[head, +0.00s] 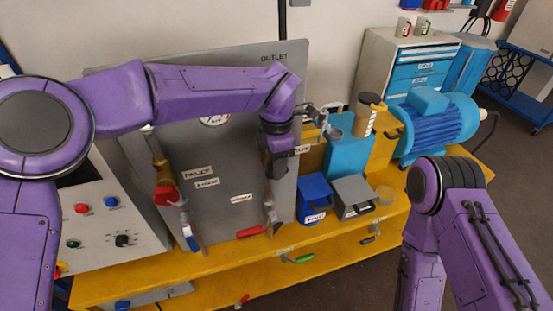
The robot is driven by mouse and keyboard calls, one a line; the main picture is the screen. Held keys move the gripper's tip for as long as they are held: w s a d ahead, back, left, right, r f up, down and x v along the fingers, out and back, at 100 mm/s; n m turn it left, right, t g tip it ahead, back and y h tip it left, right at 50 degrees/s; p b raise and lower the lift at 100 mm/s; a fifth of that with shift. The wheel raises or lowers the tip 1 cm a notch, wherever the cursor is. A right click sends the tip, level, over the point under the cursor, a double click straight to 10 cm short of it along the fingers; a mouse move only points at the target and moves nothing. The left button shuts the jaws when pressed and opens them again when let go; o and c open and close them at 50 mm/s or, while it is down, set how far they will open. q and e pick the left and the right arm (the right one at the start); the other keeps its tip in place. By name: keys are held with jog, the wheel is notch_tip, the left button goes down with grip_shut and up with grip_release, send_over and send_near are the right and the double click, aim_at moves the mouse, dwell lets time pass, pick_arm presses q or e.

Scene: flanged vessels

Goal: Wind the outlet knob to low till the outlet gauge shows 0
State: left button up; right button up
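The grey panel (220,215) carries an OUTLET label (274,57) at its upper right. Below that label my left arm crosses the panel and covers much of its upper part. A white gauge face (214,121) shows just under the arm; its upper part is hidden and its reading is too small to tell. I cannot make out the outlet knob or a gauge right beneath the OUTLET label. My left gripper (277,165) points down in front of the panel's right side, and its fingers are too dark to tell open from shut. My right gripper is out of view.
A red-handled valve (166,194) and a red lever (250,232) are on the panel's lower part. A control box (115,220) stands left. Blue and grey boxes (316,196), a blue vessel (346,150) and a blue motor (436,122) crowd the yellow bench (220,265) at right.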

pick_arm(q)
jog(key=shift+w+f, duration=0.2)
jog(key=shift+f, duration=0.1)
grip_shut()
jog(key=h+b, duration=0.1)
jog(key=b, duration=0.2)
jog(key=t+h+b, duration=0.1)
jog(key=h+b, duration=0.1)
jog(key=b, duration=0.1)
jog(key=a+h+b, duration=0.1)
jog(key=h+b, duration=0.1)
jog(key=b, duration=0.1)
jog(key=shift+s+f+t, duration=0.15)
jog(key=shift+f+t, duration=0.1)
jog(key=shift+t, duration=0.05)
jog(key=b, duration=0.1)
jog(key=h+b, duration=0.1)
jog(key=b, duration=0.1)
jog(key=shift+a+r+t+h, duration=0.15)
jog(key=shift+t+h, duration=0.15)
jog(key=shift+r, duration=0.1)
grip_release()
jog(key=shift+s+a, duration=0.1)
